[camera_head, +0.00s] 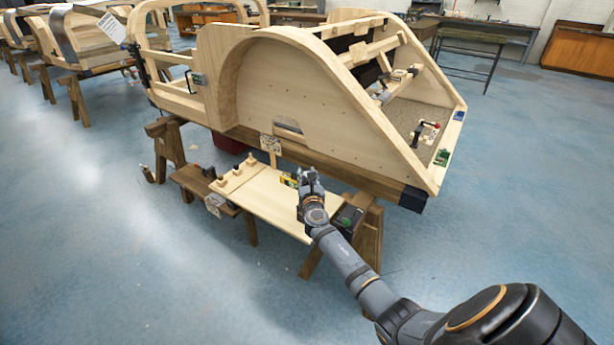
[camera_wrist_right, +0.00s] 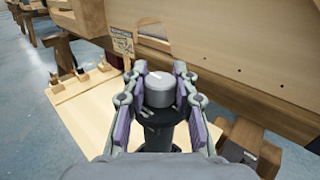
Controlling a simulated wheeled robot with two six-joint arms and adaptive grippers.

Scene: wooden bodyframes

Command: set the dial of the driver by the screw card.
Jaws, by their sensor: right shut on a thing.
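My right gripper (camera_head: 309,181) is over the pale wooden board (camera_head: 268,204) beside the large wooden bodyframe. In the right wrist view, its fingers (camera_wrist_right: 160,98) are closed around a grey round dial (camera_wrist_right: 160,90) with a white mark on top. The dial sits on a dark body, apparently the driver (camera_wrist_right: 158,136), mostly hidden below the fingers. The mark's exact setting is too small to tell. The screw card (camera_head: 271,144) stands upright at the back of the board; it also shows in the right wrist view (camera_wrist_right: 122,43), its writing unreadable. My left gripper is out of view.
Small wooden blocks (camera_head: 237,171) stand along the board's left side. A yellow and black item (camera_head: 289,180) is just left of my gripper. The bodyframe (camera_head: 290,95) rises close behind. Blue floor is free in front.

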